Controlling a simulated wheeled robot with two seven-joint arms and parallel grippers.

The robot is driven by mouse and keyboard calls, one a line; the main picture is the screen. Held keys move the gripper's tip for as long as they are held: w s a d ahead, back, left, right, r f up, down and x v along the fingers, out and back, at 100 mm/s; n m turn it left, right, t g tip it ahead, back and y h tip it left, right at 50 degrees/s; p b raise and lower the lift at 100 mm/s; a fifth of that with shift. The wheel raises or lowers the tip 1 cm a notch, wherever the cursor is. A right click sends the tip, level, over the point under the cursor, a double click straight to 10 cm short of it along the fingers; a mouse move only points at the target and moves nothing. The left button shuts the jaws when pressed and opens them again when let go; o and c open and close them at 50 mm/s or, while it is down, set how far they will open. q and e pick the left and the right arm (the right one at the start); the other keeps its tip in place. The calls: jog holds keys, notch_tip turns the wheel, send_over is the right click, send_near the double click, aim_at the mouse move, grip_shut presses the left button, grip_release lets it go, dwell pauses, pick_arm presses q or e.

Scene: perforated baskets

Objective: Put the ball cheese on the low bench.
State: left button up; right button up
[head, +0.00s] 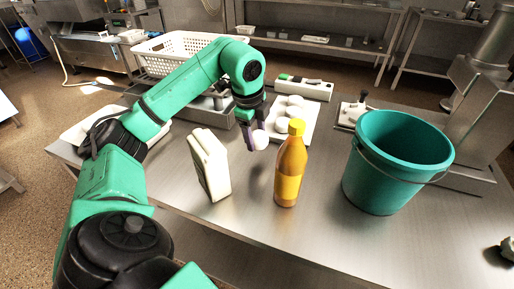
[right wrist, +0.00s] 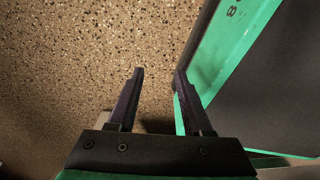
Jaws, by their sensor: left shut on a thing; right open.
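A small pale ball, which looks like the ball cheese (head: 261,139), is in the head view above the steel table, behind the yellow bottle. My left gripper (head: 254,132) is shut on it, pointing down, and its fingers partly hide it. Whether the ball touches the table is unclear. I cannot tell for sure which surface is the low bench; the steel table (head: 243,205) is the nearest one. My right gripper (right wrist: 158,78) is open and empty in the right wrist view, over the speckled floor beside a green and dark part.
A white carton (head: 209,165) and a yellow bottle (head: 290,167) stand at the front. A teal bucket (head: 392,165) stands at right. Behind are a white tray (head: 279,133) with several pale round things and a white perforated basket (head: 180,52). The front right table is mostly clear.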

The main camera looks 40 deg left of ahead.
aim_at(256, 146)
pick_arm(q)
jog(key=x, duration=0.2)
jog(key=s+x, duration=0.1)
jog(key=x, duration=0.1)
jog(key=shift+d+f+b, duration=0.15)
jog(key=shift+f+b, duration=0.05)
jog(key=shift+b, duration=0.15)
pick_arm(e)
jog(key=shift+w+f, duration=0.2)
jog(key=shift+w, duration=0.7)
pick_arm(q)
jog(key=shift+f, duration=0.1)
jog(key=o, duration=1.4)
pick_arm(e)
jog(key=shift+w, duration=0.1)
pick_arm(q)
jog(key=shift+r, duration=0.35)
jog(key=p+v, duration=0.1)
jog(key=v, duration=0.5)
jog(key=shift+r, duration=0.2)
jog(key=p+v, duration=0.1)
jog(key=v, duration=0.4)
jog(key=shift+r, duration=0.1)
pick_arm(e)
jog(key=shift+s+r, duration=0.75)
jog(key=shift+r, duration=0.25)
